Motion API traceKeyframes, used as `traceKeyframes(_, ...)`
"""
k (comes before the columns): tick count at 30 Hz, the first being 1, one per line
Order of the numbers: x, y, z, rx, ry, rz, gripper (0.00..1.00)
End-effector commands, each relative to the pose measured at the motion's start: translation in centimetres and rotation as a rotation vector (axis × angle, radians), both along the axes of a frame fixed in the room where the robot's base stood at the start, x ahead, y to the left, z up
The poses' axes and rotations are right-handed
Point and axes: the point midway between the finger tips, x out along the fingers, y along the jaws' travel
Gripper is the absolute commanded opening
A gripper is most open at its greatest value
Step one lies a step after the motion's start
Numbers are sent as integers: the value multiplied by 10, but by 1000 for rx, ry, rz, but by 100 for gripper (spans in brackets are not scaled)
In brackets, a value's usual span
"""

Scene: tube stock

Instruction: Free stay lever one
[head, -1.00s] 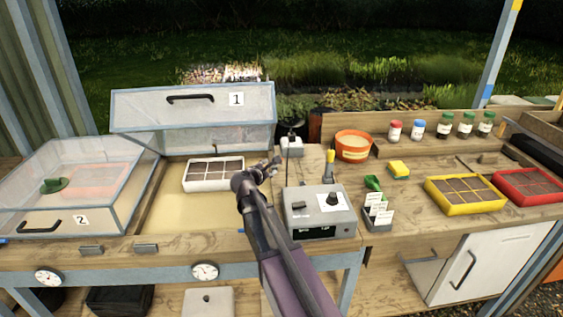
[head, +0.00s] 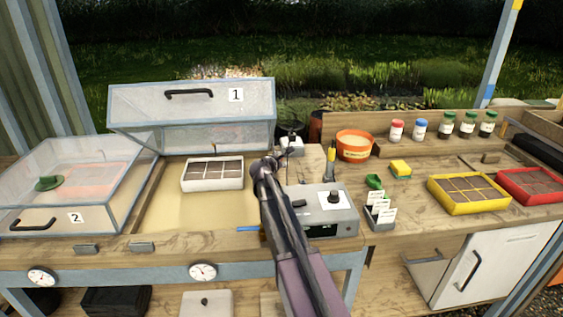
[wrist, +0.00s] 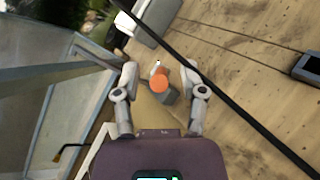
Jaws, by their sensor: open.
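Propagator lid one (head: 205,112) stands raised over its bed (head: 180,212), marked with a "1". My gripper (head: 270,160) is over the right edge of that bed in the head view, pointing away from the camera. In the wrist view my gripper (wrist: 160,82) is open, one finger on each side of a small orange-ended piece (wrist: 160,83) on a grey block (wrist: 169,96). This looks like the stay lever; the fingers look clear of it, but I cannot tell the depth. In the head view it is hidden behind my arm.
A white seed tray (head: 212,175) sits in bed one. Closed lid two (head: 70,185) is at left. A grey control box (head: 325,208) stands close right of my arm. A black cable (wrist: 215,90) crosses the wrist view beside the right finger.

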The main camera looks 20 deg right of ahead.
Motion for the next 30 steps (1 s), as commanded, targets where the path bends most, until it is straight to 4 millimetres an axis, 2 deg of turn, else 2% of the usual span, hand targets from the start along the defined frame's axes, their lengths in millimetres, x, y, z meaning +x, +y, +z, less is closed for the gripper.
traceKeyframes(10,1,-2,0,0,0,0,54)
traceKeyframes(11,1,-2,0,0,0,0,48)
traceKeyframes(15,1,-2,0,0,0,0,6)
traceKeyframes(16,1,-2,0,0,0,0,0)
traceKeyframes(24,2,0,0,1,2,1,0)
traceKeyframes(30,7,12,4,9,28,16,0)
